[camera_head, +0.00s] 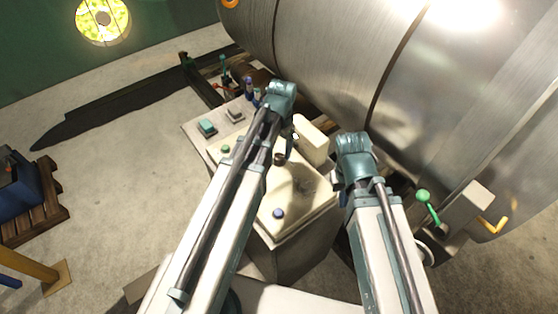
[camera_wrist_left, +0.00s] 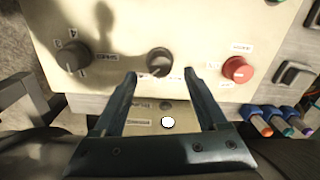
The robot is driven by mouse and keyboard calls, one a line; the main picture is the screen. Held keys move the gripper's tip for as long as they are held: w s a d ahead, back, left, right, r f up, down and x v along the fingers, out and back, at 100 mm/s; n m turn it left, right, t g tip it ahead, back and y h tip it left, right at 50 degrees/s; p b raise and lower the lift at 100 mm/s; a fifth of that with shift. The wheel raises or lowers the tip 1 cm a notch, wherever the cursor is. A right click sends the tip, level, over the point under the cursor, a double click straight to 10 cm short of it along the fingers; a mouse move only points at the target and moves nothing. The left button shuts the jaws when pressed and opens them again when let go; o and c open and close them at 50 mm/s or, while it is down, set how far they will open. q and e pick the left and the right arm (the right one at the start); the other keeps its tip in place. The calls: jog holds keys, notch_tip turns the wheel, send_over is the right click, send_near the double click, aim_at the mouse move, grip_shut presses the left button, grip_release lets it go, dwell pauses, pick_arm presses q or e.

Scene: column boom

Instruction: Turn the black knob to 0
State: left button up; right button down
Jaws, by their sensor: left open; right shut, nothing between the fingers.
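In the left wrist view, a round black knob (camera_wrist_left: 160,62) sits on the cream panel (camera_wrist_left: 205,25), with small labels beside it. I cannot read its setting. My left gripper (camera_wrist_left: 160,74) is open; its fingertips stand on both sides of the knob in the picture, and I see no clear contact. A larger dark grey knob (camera_wrist_left: 73,55) with numbers around it, 3 and 4 among them, is further left. In the head view, my left arm reaches over the control console (camera_head: 262,221) and covers part of it. My right gripper's fingers are hidden there.
A red button (camera_wrist_left: 238,69) is right of the black knob, with blue, orange and purple-tipped parts (camera_wrist_left: 265,126) below. In the head view, a blue button (camera_head: 278,213) and a green button (camera_head: 225,148) are on the console. A large metal cylinder (camera_head: 330,60) stands behind it.

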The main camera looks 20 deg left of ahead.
aim_at(279, 156)
pick_arm(q)
jog(key=shift+a+f+b, duration=0.1)
jog(key=shift+f+b, duration=1.25)
jog(key=shift+f, duration=0.55)
grip_shut()
